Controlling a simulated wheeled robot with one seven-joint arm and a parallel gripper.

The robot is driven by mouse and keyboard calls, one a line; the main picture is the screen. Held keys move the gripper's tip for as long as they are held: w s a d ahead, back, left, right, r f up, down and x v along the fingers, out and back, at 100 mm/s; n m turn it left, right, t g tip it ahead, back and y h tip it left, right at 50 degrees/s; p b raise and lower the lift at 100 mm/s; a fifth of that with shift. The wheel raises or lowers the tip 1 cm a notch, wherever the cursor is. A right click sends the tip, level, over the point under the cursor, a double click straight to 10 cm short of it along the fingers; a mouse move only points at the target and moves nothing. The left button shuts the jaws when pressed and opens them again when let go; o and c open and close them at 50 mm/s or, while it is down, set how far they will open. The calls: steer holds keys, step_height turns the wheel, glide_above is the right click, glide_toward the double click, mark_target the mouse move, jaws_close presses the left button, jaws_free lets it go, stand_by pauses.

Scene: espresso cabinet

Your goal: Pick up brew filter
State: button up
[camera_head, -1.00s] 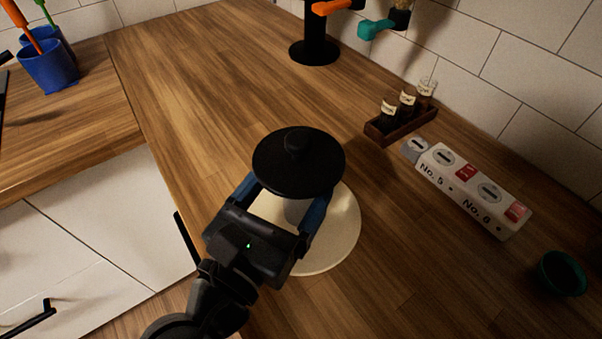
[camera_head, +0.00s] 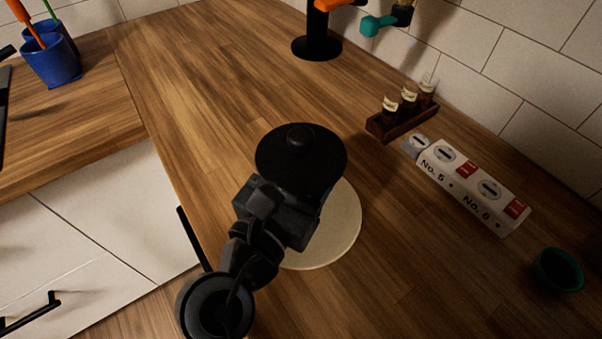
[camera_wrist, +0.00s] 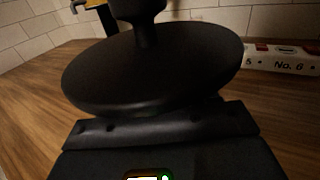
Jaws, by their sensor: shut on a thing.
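The brew filter appears as a wide black disc with a round knob on top (camera_head: 300,160), over a cream round mat (camera_head: 345,235) on the wooden counter. In the wrist view the black disc (camera_wrist: 150,75) fills the middle, close above my gripper's body. My gripper (camera_head: 285,205) reaches in from the front and is shut on the brew filter below the disc. The fingers and the filter's lower body are hidden under the disc. I cannot tell whether the filter touches the mat.
A white box marked No. 5 and No. 6 (camera_head: 475,185) lies to the right. A wooden rack (camera_head: 400,122) with small vials stands behind it. A dark green cup (camera_head: 558,270) is at the far right. A black stand base (camera_head: 317,47) is at the back.

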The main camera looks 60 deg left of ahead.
steer(key=c, duration=0.4)
steer(key=shift+o, duration=0.2)
steer(key=shift+r, duration=0.1)
